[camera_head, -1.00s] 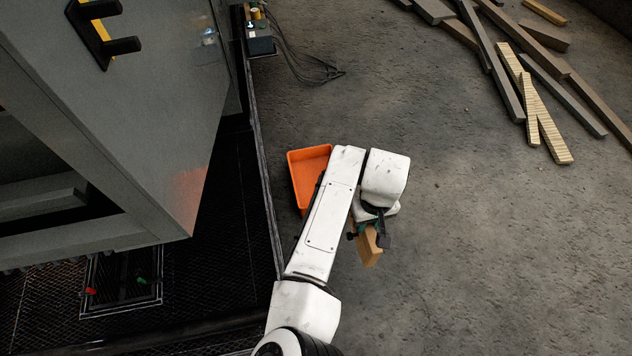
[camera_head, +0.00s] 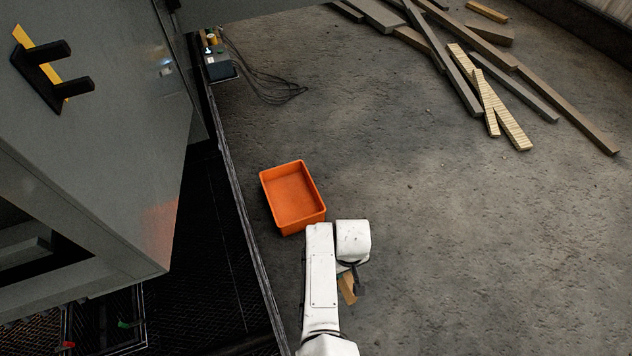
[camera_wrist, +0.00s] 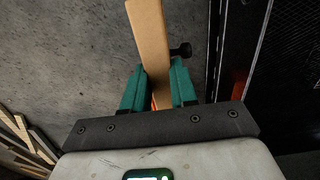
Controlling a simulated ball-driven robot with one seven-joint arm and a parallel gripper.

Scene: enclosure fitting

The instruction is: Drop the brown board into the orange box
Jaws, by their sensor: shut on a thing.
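The brown board (camera_head: 347,288) shows in part below my wrist in the head view. My gripper (camera_head: 352,277) is mostly hidden there by my own arm. In the wrist view, my gripper (camera_wrist: 158,88) has its green fingers shut on the brown board (camera_wrist: 148,38), which extends past the fingertips and out of the top of the picture. The orange box (camera_head: 293,197) sits on the floor, just beyond my arm and up and left of the board, apart from it. It looks empty. A bit of orange shows at the right of the wrist view (camera_wrist: 238,85).
A grey machine (camera_head: 90,150) stands at the left, with dark mesh flooring (camera_head: 215,270) below it. Cables (camera_head: 265,85) lie at the upper left. Loose planks (camera_head: 480,85) lie at the upper right. The concrete floor right of the box is clear.

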